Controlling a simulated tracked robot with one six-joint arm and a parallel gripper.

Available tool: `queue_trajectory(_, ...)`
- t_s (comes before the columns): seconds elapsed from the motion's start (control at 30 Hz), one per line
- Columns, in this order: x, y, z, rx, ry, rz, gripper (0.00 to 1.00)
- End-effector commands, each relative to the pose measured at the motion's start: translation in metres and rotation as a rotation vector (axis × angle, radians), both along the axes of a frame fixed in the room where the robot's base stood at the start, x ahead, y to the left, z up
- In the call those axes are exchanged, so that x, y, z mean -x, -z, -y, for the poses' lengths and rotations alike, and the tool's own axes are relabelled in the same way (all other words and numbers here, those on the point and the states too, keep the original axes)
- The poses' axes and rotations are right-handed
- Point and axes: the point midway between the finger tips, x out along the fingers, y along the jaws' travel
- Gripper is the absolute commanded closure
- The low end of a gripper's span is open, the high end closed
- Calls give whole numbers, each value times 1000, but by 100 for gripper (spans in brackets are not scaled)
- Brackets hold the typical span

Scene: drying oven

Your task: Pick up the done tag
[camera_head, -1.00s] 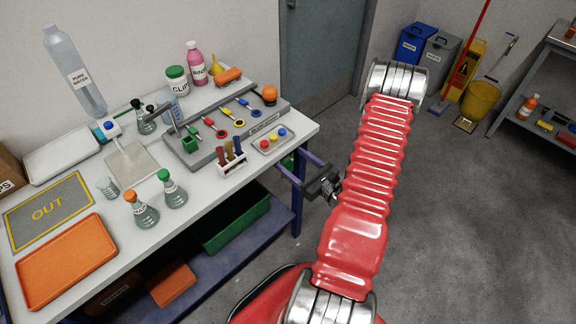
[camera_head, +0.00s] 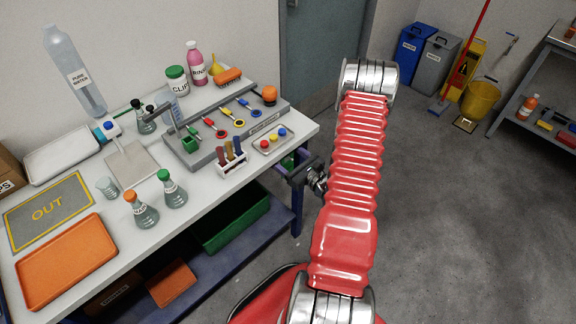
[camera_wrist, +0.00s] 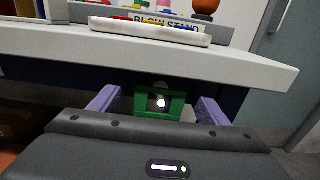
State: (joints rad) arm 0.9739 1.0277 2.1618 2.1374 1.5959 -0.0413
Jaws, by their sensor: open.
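A small green piece (camera_wrist: 160,103) with a dark middle and a bright white spot shows under the table's front edge in the wrist view. I take it to be the done tag, but no lettering on it is readable. A bit of green also shows beside the table edge in the head view (camera_head: 287,160). My gripper (camera_wrist: 158,106) is open, with one purple finger on each side of the green piece. Whether the fingers touch it I cannot tell. In the head view my gripper (camera_head: 284,170) is at the table's right front edge, its fingers mostly hidden.
The white table (camera_head: 215,196) overhangs just above my gripper. On it stand a tool rack (camera_head: 190,153), a tray of coloured caps (camera_head: 272,140), a vial rack (camera_head: 232,168) and flasks (camera_head: 173,195). A green bin (camera_head: 235,225) is on the lower shelf.

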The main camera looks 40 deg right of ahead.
Motion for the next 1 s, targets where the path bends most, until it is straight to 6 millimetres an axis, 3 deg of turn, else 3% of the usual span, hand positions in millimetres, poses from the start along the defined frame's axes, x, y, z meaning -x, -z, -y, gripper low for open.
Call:
queue_trajectory(0.63,-6,0,0,-1,1,1,32)
queue_trajectory(1.0,-5,0,0,-1,1,1,58)
